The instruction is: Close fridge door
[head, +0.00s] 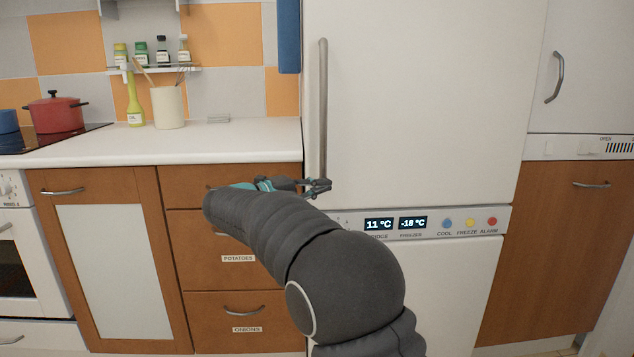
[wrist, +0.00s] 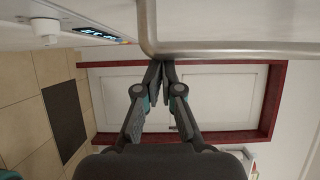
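The white fridge door (head: 430,100) fills the upper right middle of the head view and carries a long vertical metal handle (head: 323,100) near its left edge. The door looks flush or nearly flush above the control panel; I cannot tell whether a small gap is left. My gripper (head: 320,187) is at the handle's lower end. In the wrist view my gripper (wrist: 162,65) has its fingertips together, right beside the handle bar (wrist: 230,49). No part of the handle is visible between the fingers.
The control panel (head: 430,222) with displays and coloured buttons is below the door. Wooden drawers (head: 240,275) and a white counter (head: 230,140) are on the left, close to my arm. A red pot (head: 56,115) and a utensil jar (head: 168,107) stand farther left.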

